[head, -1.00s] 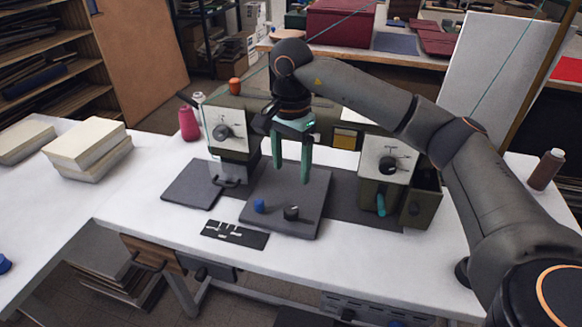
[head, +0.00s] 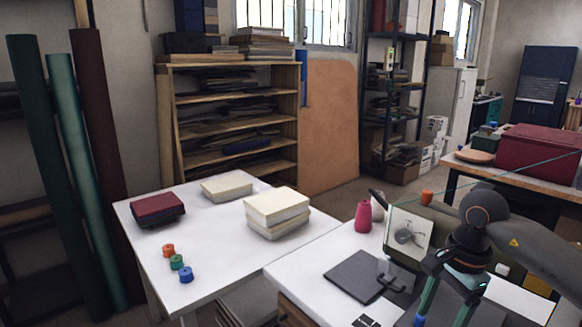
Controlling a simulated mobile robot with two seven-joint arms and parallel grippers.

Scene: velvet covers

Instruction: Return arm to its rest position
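My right arm (head: 535,255) comes in from the right edge at the lower right of the head view. Its gripper (head: 446,312) points down over the white worktable, beside a machine with a dial panel (head: 408,236). The two teal fingers stand apart with nothing seen between them, so it is open. The fingertips run close to or past the bottom edge. My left gripper is not in view.
A dark grey plate (head: 362,275) and a pink thread spool (head: 363,217) lie left of the machine. A side table (head: 215,240) holds cream blocks (head: 277,208), a dark red book (head: 157,209) and small coloured spools (head: 177,262). A wooden shelf (head: 236,110) stands behind.

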